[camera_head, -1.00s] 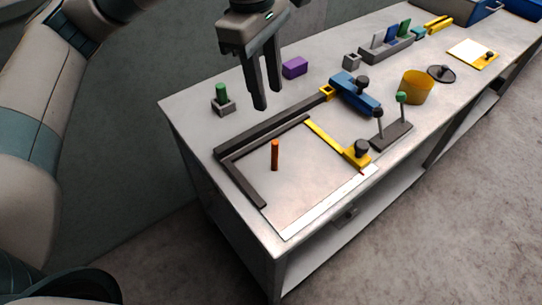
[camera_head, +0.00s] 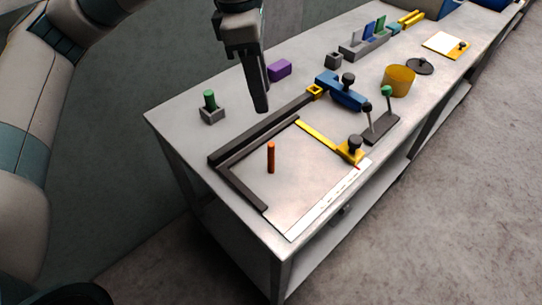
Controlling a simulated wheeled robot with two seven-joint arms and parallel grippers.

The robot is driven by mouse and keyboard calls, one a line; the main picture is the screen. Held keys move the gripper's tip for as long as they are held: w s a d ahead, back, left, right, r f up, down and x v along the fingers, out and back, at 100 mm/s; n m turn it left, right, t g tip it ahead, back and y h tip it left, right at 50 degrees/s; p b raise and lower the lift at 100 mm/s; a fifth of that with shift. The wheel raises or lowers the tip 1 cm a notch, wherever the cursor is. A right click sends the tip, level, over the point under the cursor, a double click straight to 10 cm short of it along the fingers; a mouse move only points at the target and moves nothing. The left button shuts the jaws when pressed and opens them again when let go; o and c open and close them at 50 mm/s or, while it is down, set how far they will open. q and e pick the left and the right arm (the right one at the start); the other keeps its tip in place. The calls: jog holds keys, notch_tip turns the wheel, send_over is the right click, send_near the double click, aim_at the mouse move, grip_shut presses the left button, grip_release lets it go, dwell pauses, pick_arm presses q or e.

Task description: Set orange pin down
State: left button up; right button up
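The orange pin (camera_head: 271,157) stands upright on the light plate (camera_head: 300,190) inside the dark angled frame, apart from any gripper. My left gripper (camera_head: 261,108) is above the table, up and behind the pin, pointing down. Its fingers are seen edge-on and overlap, so the gap between them is hidden. Nothing shows held at its tips. My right gripper is not in view.
A dark L-shaped fence (camera_head: 236,182) borders the plate, with a yellow bar (camera_head: 318,132) and a white ruler strip (camera_head: 325,208). A green pin in a grey block (camera_head: 212,115), a purple block (camera_head: 280,70), a blue clamp (camera_head: 340,92) and a yellow cup (camera_head: 398,82) stand nearby.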

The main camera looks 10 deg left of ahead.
pick_arm(q)
jog(key=p, duration=0.2)
send_over(270, 144)
notch_tip(270, 144, down, 7)
notch_tip(270, 144, down, 3)
jog(key=shift+s+f+p, duration=0.15)
jog(key=shift+f+p, duration=0.05)
jog(key=shift+p, duration=0.2)
jog(key=shift+f, duration=0.55)
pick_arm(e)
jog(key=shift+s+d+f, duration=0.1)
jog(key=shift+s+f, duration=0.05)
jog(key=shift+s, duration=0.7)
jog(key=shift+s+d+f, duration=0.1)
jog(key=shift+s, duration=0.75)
pick_arm(q)
jog(key=shift+f, duration=0.15)
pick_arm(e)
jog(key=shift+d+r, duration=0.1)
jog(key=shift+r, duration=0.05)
